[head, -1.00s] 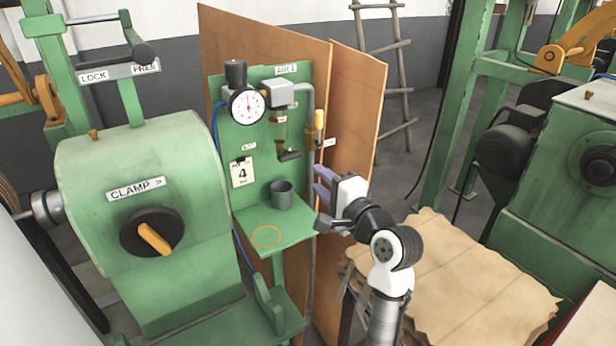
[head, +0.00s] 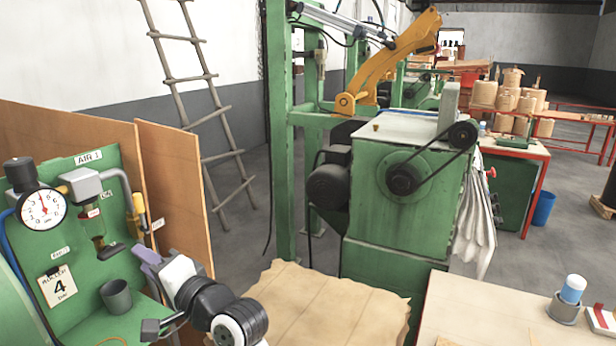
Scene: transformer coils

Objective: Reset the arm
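My gripper (head: 150,262) is at the lower left of the head view, in front of the green air panel (head: 107,185). Its purple fingers point toward the panel, to the right of the grey cup (head: 116,296). I see nothing held in it, but the fingers overlap from this side and their gap is unclear. My arm is bent, with its lower part cut off by the bottom edge of the frame.
Brown boards (head: 174,180) stand behind the panel, close to my gripper. Wrinkled brown sheets (head: 318,300) lie to the right of my arm. A green machine (head: 395,225) stands beyond them. A wooden table (head: 505,315) is at lower right.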

